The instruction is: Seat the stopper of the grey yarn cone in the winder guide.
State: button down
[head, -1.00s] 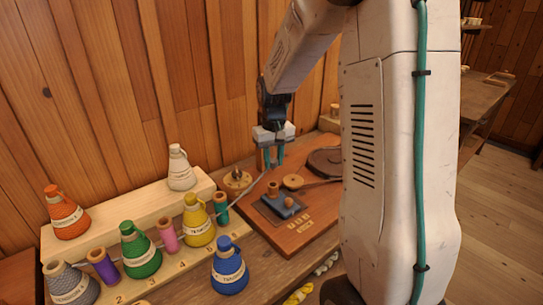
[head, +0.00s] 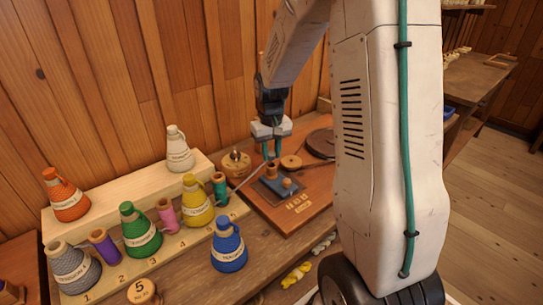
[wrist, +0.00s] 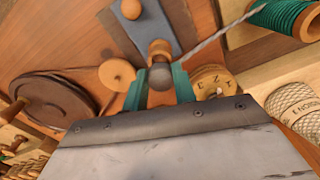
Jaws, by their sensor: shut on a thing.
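The grey yarn cone (head: 76,270) stands at the front left in the head view, with a pale wooden top. My gripper (head: 271,153) is low over the winder, its teal fingers closed. In the wrist view the fingers (wrist: 160,88) are shut on a small rounded grey-brown piece, which I take as the stopper (wrist: 160,73). A grey strand runs from there to the upper right. The winder guide, seemingly the wooden cylinder (wrist: 160,47) on a blue-grey block (head: 278,187), is right at the fingertips. I cannot tell whether the stopper is inside it or just over it.
A wooden knob (head: 287,183) on the block, a wooden disc (head: 291,162), a dark wheel (head: 321,143) and a brass-coloured round piece (head: 236,164) stand close to my gripper. Several coloured cones and spools fill the numbered rack (head: 180,249). A blue cone (head: 229,246) stands in front.

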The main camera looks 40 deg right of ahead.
jog(key=shift+s, duration=0.15)
jog(key=shift+f, duration=0.15)
jog(key=shift+f, duration=1)
jog(key=c, duration=0.7)
grip_release()
jog(key=shift+o, duration=0.2)
jog(key=shift+r, duration=4.55)
